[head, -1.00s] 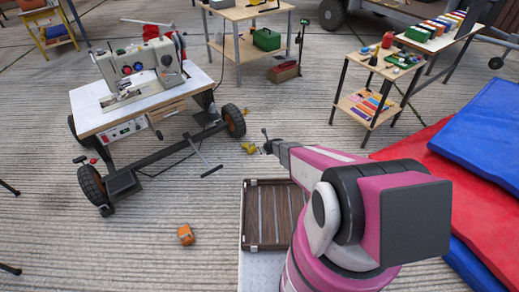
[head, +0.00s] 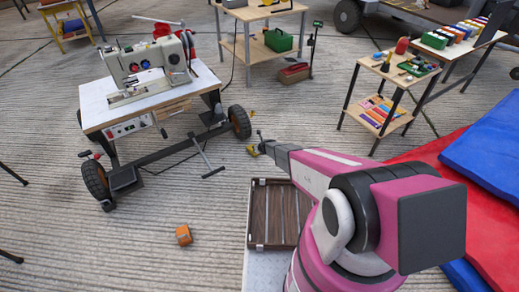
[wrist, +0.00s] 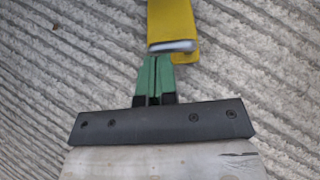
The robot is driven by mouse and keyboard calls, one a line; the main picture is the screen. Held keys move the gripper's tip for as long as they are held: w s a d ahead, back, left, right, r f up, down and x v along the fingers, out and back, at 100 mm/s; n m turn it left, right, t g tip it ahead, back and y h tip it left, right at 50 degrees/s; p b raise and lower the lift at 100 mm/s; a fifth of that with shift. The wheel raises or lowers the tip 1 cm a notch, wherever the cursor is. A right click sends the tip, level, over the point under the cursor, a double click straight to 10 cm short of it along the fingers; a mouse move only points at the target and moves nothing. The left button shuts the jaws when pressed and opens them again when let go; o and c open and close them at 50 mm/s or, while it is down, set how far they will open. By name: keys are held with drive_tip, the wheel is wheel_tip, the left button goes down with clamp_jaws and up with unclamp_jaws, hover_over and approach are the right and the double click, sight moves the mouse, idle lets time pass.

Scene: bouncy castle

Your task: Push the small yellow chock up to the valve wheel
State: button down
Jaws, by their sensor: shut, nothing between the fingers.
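The small yellow chock (head: 252,151) lies on the ribbed floor, right of the sewing-machine cart. In the wrist view the chock (wrist: 172,20) is at the top, cut off by the frame edge, with a pale near end. My gripper (head: 262,142) is beside it, partly overlapping it in the head view. In the wrist view my gripper's green fingers (wrist: 153,62) are together and empty, just below the chock's near end; I cannot tell if they touch it. I cannot pick out the valve wheel with certainty.
The cart's rubber wheel (head: 240,122) stands just behind the chock, and its T-shaped handle (head: 205,157) lies to the left. A small orange box (head: 183,236) is on the floor at front left. A brown slatted panel (head: 262,212) is below my arm. Floor between is clear.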

hover_over(250, 148)
drive_tip(key=w, duration=0.1)
idle(0.5)
drive_tip(key=shift+s, duration=0.2)
